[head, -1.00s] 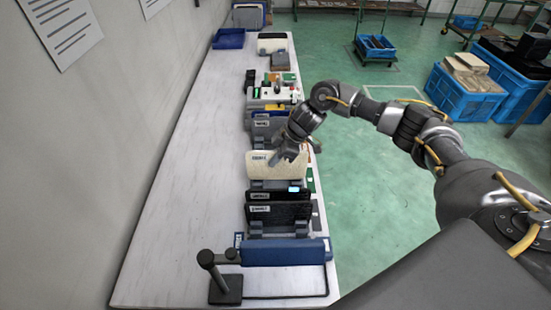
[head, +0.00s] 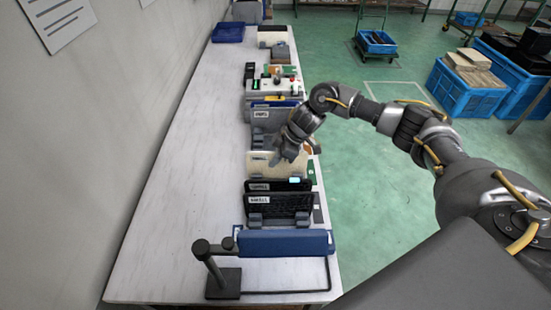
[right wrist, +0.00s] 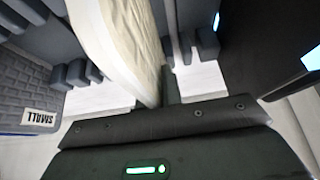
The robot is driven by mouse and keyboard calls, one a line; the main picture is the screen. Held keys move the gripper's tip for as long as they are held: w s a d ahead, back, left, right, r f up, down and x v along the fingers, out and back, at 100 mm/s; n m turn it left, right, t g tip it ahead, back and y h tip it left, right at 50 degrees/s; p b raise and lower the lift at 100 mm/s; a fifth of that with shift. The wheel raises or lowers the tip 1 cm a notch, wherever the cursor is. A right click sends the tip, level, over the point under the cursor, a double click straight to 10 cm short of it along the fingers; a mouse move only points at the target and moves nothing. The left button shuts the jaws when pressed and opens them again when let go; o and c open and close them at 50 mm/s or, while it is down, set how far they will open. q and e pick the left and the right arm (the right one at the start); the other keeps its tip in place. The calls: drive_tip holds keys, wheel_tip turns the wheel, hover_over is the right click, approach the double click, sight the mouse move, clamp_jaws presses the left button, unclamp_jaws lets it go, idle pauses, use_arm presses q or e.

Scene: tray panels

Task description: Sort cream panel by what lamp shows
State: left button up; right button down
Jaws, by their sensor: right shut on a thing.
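The cream panel (head: 265,165) stands upright on edge across the bench, with a small label at its upper left. My right gripper (head: 288,152) is shut on it at its upper right. In the right wrist view the cream panel (right wrist: 122,40) rises from the jaw area, and its far end is out of frame. A white device (head: 272,88) further back shows a small green light (head: 255,85). A pale-blue lit patch (head: 295,180) shows by the near black panels. I cannot tell which light is the lamp. My left gripper is out of view.
Labelled black panels (head: 275,205) stand in holders just nearer than the cream panel. A grey panel (head: 266,116) stands behind it. The bench's left side (head: 175,180) is clear.

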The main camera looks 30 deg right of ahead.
drive_tip(key=shift+f, duration=0.35)
idle(0.4)
drive_tip(key=c, duration=1.5)
unclamp_jaws()
drive_tip(key=b+v, duration=0.2)
drive_tip(key=v, duration=0.9)
